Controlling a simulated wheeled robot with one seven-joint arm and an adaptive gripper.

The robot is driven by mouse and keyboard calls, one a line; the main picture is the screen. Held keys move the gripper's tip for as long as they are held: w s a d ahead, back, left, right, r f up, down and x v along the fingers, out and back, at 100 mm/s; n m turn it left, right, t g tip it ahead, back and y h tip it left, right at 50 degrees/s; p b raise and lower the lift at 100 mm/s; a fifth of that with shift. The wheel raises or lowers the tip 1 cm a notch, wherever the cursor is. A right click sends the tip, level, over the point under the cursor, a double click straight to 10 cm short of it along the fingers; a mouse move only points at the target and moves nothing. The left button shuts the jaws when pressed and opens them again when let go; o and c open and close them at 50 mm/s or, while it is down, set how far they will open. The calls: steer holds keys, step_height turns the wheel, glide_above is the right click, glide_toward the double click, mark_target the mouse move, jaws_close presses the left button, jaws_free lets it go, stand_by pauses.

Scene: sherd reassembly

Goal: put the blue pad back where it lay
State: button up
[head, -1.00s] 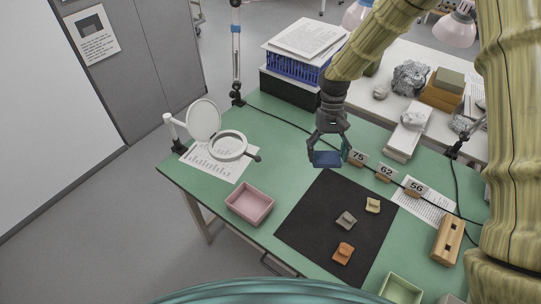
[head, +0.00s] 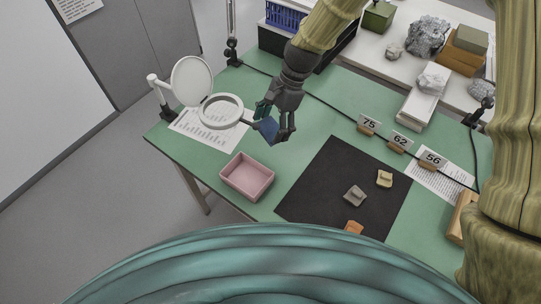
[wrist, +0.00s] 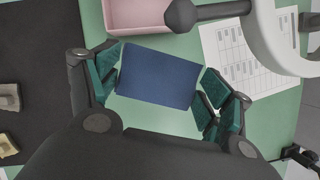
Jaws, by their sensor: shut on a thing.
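My gripper (head: 272,127) is shut on the blue pad (head: 268,130) and holds it above the green table (head: 310,145), between the magnifier and the black mat. In the wrist view the blue pad (wrist: 158,75) is a flat dark blue rectangle between the teal-padded fingers of my gripper (wrist: 160,85). Green table top shows around it, and the pink tray (wrist: 150,14) lies just beyond it. In the head view the fingers partly cover the pad. How high it is above the table I cannot tell exactly.
The pink tray (head: 246,177) stands at the front left. The ring magnifier (head: 222,110) stands close to my gripper's left, over a printed sheet (head: 196,127). The black mat (head: 320,180) carries several sherds. Number markers (head: 400,141) line a cable at the right.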

steer(key=shift+w+a+f, duration=0.15)
steer(key=shift+w+f, duration=0.05)
steer(key=shift+f, duration=0.3)
steer(key=p, duration=0.1)
glide_above(267, 155)
steer(key=w+d, duration=0.1)
step_height(267, 155, down, 5)
steer(key=shift+d+r, duration=0.1)
steer(key=shift+s+f, duration=0.15)
steer(key=shift+f, duration=0.1)
steer(key=shift+f+p, duration=0.4)
steer(key=shift+f, duration=1.5)
steer(key=shift+f, duration=0.1)
steer(key=o, duration=0.9)
steer(key=b+v, duration=0.2)
steer(key=v, duration=1)
steer(key=shift+s+d, duration=0.1)
